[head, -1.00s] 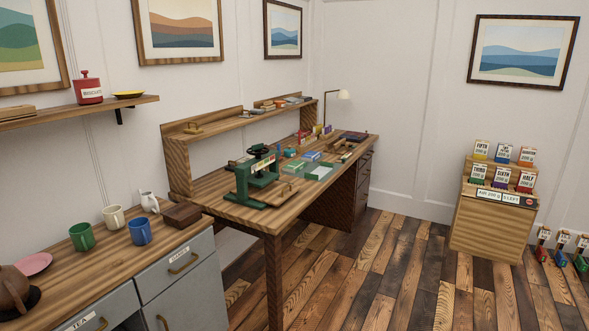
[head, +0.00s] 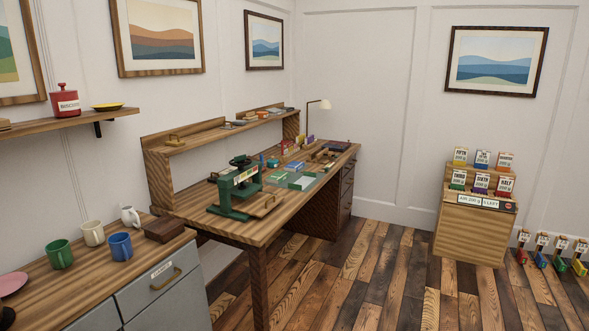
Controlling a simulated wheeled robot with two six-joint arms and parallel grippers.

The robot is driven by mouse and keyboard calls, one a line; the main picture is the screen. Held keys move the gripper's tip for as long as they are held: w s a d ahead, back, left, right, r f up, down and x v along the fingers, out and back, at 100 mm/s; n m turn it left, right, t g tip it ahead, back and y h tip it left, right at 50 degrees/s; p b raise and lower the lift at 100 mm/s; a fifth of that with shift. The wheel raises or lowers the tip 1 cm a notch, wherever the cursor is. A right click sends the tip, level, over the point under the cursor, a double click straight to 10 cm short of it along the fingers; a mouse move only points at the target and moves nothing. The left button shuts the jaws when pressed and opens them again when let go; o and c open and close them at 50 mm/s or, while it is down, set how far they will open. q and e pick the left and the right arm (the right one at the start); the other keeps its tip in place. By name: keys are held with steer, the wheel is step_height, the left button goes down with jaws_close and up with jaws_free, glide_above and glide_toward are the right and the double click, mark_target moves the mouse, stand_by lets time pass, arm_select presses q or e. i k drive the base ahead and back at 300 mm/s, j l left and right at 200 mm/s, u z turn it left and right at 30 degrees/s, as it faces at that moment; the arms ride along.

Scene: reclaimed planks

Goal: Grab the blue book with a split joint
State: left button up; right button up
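A wooden desk (head: 190,203) stands along the left wall with a green press (head: 238,190) at its near end. Small books or boxes lie on it: a blue one (head: 293,166) near the middle, with a pale green tray (head: 304,181) beside it. Several small coloured upright items (head: 290,146) stand farther back. They are too small to tell which is a blue book with a split joint. Neither of my grippers is in view.
A grey cabinet (head: 165,300) with a wooden top holds a green mug (head: 59,254), a cream mug (head: 93,232) and a blue mug (head: 120,246) at front left. A wooden display stand (head: 470,235) with labelled packets stands at right. The plank floor (head: 370,270) between is clear.

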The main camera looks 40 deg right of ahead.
mark_target(293, 167)
steer(key=i+l, duration=0.2)
steer(key=l, duration=0.25)
steer(key=i+l, duration=0.15)
steer(key=l, duration=0.35)
steer(key=i+l+u, duration=0.1)
steer(key=l, duration=0.35)
steer(key=i+l, duration=0.25)
steer(key=l, duration=0.25)
steer(key=i+l+u, duration=0.1)
steer(key=l, duration=0.4)
steer(key=i+l, duration=0.2)
steer(key=l, duration=0.3)
steer(key=i+l, duration=0.15)
steer(key=l, duration=0.3)
steer(key=i+l+u, duration=0.1)
steer(key=l, duration=0.4)
